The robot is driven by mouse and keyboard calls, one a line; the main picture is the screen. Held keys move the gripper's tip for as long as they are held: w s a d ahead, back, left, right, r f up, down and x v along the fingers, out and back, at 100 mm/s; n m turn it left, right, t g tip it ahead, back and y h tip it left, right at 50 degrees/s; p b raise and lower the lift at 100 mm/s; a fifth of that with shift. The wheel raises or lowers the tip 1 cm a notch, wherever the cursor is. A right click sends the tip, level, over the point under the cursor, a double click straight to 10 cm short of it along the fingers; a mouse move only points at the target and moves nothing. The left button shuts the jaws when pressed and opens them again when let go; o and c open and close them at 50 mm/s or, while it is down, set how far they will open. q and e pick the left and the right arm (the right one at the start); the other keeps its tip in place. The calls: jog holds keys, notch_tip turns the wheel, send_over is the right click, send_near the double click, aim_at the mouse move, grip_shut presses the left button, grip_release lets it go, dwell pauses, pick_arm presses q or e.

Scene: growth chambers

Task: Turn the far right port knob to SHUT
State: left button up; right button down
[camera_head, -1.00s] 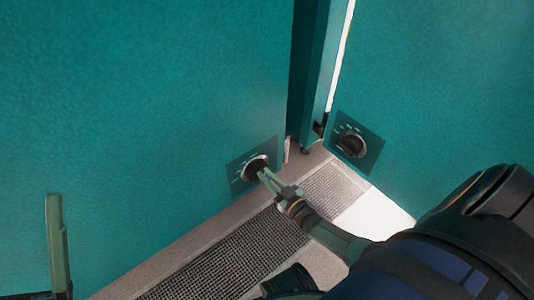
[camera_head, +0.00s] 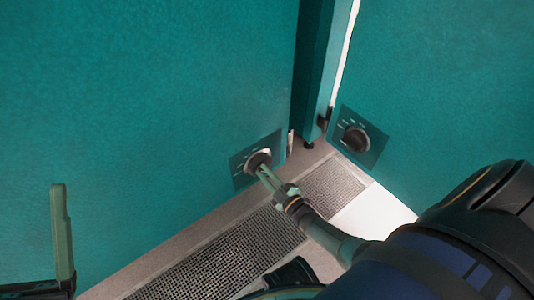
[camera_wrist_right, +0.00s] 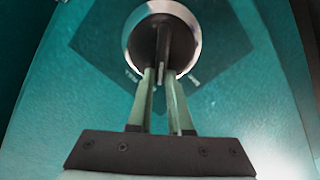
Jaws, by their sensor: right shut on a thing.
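A dark round port knob (camera_head: 258,162) with a pale rim sits on a dark plate, low on the left teal panel. In the right wrist view the same knob (camera_wrist_right: 146,37) shows a raised dark grip bar across it. My right gripper (camera_head: 262,172) is shut on this knob, with its two pale green fingers on either side of the grip bar. A second knob (camera_head: 355,139) sits untouched on the right panel. My left gripper (camera_head: 62,230) is at the lower left, away from both knobs; its jaw opening cannot be judged.
A teal post (camera_head: 315,75) stands between the two panels, with a bright gap beside it. A grey mesh grating (camera_head: 225,255) runs along the floor below the left panel. My right arm fills the lower right.

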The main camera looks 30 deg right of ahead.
jog(key=shift+s+a+f+n, duration=0.15)
jog(key=shift+f+n, duration=0.2)
jog(key=shift+n, duration=1.3)
jog(key=shift+w+a+f+n, duration=0.15)
jog(key=shift+f+n, duration=0.25)
jog(key=shift+n, duration=1.2)
jog(key=shift+s+a+f+n, duration=0.1)
jog(key=shift+a+f+n, duration=0.2)
jog(key=shift+n, duration=1.35)
jog(key=shift+d, duration=0.15)
jog(key=c, duration=0.8)
grip_release()
jog(key=shift+c, duration=0.2)
pick_arm(q)
jog(key=shift+s, duration=0.1)
pick_arm(e)
jog(key=shift+s, duration=0.1)
